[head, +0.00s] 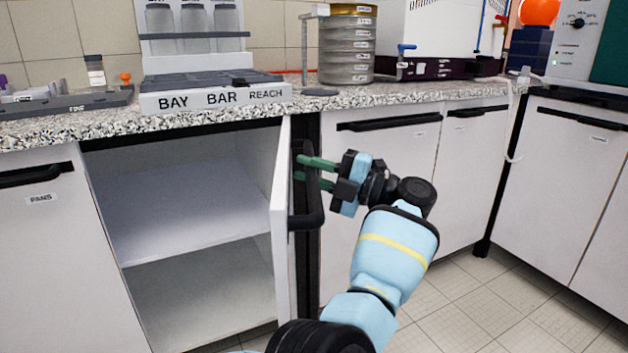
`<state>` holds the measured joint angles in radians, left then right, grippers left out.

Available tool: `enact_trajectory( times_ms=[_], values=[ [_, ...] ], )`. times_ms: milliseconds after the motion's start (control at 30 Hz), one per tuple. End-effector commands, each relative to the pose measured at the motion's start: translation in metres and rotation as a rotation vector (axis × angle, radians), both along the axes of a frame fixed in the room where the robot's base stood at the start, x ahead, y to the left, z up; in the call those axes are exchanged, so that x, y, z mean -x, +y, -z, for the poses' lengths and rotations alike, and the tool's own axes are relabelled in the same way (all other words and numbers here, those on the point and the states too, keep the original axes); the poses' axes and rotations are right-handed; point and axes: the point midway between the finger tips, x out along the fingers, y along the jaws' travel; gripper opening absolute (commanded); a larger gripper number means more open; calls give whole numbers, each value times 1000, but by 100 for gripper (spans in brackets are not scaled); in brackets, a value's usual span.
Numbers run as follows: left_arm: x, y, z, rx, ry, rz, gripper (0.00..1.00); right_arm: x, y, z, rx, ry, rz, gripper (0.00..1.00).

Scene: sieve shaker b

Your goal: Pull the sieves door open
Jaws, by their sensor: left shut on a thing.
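The cabinet door (283,225) stands swung wide open and shows almost edge-on, its label not visible. Its black bar handle (313,200) is on the face turned to the right. My left gripper (301,168) reaches in from the right of the door, its green fingers shut on the upper part of the handle. The fingertips are partly hidden by the handle. The open cabinet (190,215) shows one pale shelf and looks empty. My right gripper is not in view.
The speckled counter (60,130) carries a rack marked BAY BAR REACH (215,98) and a stack of round sieves (347,50). A shut door marked PANS (40,230) is at left. Other shut doors (395,150) stand at right. Tiled floor (470,310) is clear at lower right.

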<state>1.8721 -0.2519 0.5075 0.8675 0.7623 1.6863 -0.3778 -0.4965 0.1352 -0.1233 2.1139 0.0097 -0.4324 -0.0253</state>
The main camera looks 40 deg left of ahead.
Motion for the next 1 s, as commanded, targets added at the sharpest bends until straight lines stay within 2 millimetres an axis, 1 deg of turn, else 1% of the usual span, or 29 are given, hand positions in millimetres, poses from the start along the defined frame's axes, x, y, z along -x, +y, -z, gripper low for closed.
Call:
enact_trajectory(
  times_ms=[33, 467, 500, 567, 867, 1000],
  values=[
    [-1, 0, 3, 2, 4, -4, 0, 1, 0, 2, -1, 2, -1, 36],
    [0, 0, 1, 3, 3, -9, 0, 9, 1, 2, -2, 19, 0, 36],
    [0, 0, 1, 3, 3, -9, 22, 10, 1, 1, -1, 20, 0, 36],
    [0, 0, 1, 3, 3, -9, 29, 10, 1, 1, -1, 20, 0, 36],
    [-1, -1, 1, 1, 1, -8, 29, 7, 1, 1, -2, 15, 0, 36],
    [-6, -11, 3, 1, 2, -7, 29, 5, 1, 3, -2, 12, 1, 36]
  ],
)
